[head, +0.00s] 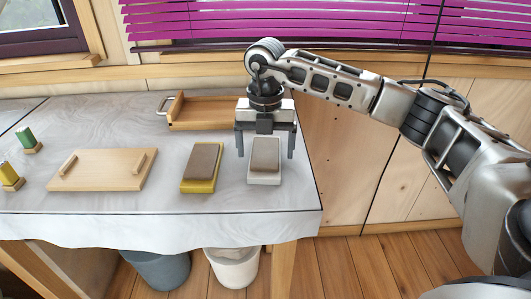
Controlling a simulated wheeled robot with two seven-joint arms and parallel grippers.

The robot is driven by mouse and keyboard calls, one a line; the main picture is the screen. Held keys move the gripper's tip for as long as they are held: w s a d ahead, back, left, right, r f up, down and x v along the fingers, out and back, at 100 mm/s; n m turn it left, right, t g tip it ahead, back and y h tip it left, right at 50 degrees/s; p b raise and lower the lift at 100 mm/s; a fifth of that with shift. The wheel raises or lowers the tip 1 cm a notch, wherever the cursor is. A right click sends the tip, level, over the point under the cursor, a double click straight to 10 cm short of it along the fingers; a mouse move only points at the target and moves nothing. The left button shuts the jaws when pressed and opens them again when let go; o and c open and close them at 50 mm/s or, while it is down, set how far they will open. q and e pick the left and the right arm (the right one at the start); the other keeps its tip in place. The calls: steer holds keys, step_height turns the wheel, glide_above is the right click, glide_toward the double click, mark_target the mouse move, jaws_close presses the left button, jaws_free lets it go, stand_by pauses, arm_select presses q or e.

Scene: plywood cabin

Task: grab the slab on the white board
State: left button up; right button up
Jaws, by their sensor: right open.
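A grey-brown slab (265,154) lies on the white board (264,178) near the right end of the table. My right gripper (264,150) points down at the slab, with its two dark fingers apart on either side of it. The fingers look open, and I cannot tell how far above the board their tips are. A similar brown slab (202,160) lies on a yellow board (198,186) to the left. My left gripper is not in view.
A wooden tray (205,112) with a metal handle stands behind, near my right gripper. A wooden board with two handles (102,172) lies at the left. Green (25,138) and yellow (9,173) pieces on small wooden bases stand at the far left. The table's front strip is clear.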

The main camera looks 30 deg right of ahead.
steer(key=shift+f, duration=0.3)
steer(key=c, duration=1.3)
steer(key=shift+r, duration=0.1)
steer(key=shift+r, duration=0.1)
